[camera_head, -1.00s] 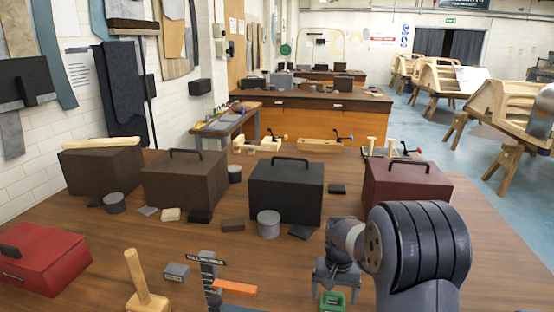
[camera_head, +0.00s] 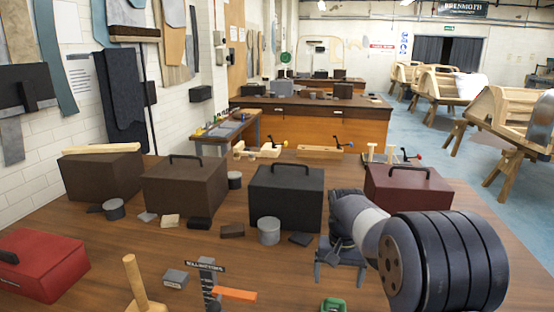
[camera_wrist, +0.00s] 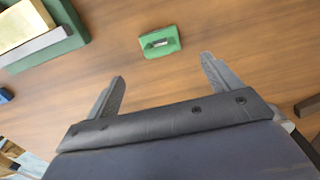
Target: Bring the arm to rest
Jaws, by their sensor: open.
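My gripper (camera_wrist: 163,88) shows in the wrist view with its two fingers spread wide and nothing between them. A small green block (camera_wrist: 160,42) with a pale, dark-edged slot lies on the wooden table beyond the fingertips, apart from them. The green block (camera_head: 333,304) shows there at the bottom edge, just in front of the gripper.
A black toolbox (camera_head: 286,198), a brown one (camera_head: 185,190) and a dark red one (camera_head: 408,188) stand behind my arm. A red box (camera_head: 42,264), a wooden mallet (camera_head: 138,285) and an orange-handled tool (camera_head: 234,295) are at left and front. The wood around the green block is mostly clear.

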